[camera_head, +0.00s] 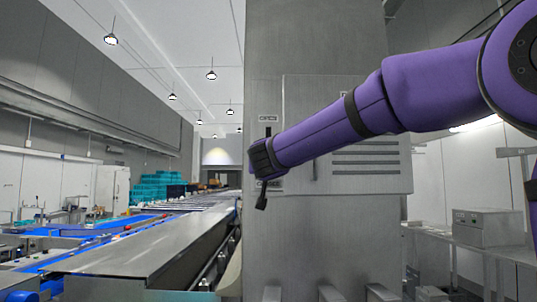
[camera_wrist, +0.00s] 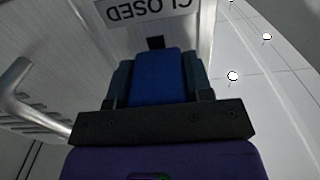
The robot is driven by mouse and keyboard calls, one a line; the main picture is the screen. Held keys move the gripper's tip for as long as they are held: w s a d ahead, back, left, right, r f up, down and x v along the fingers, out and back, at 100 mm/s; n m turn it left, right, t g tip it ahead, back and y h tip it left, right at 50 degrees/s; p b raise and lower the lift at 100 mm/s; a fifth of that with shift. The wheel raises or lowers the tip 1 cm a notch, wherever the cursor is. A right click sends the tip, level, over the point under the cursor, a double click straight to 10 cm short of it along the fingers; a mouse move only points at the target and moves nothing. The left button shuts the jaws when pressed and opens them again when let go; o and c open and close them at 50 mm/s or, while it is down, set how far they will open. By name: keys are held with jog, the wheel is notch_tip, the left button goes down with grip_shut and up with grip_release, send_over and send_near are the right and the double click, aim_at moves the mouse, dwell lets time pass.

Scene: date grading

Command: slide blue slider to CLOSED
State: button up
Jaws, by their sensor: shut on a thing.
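The blue slider (camera_wrist: 158,78) sits between the two dark fingers of my gripper (camera_wrist: 160,86) in the wrist view; they are shut on it. The CLOSED label (camera_wrist: 152,8) shows upside down just beyond the slider, with a short dark bit of slot (camera_wrist: 156,42) between them. In the head view my gripper (camera_head: 262,160) is up against the front of the grey cabinet (camera_head: 310,80). The upper label (camera_head: 268,119), seemingly OPEN, and some dark slot (camera_head: 268,131) show above it. My arm hides the slider and most of the lower label there.
A panel with dark vent slits (camera_head: 365,160) is on the cabinet behind my arm. A metal handle (camera_wrist: 28,92) stands out at left in the wrist view. A long conveyor (camera_head: 150,245) runs along the left. A metal bench with a grey box (camera_head: 487,227) is at right.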

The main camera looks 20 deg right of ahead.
jog(key=shift+f, duration=0.35)
jog(key=o, duration=1)
jog(key=shift+r, duration=0.1)
jog(key=shift+s+a, duration=0.1)
jog(key=shift+s, duration=0.05)
jog(key=v, duration=1)
jog(key=shift+s, duration=0.25)
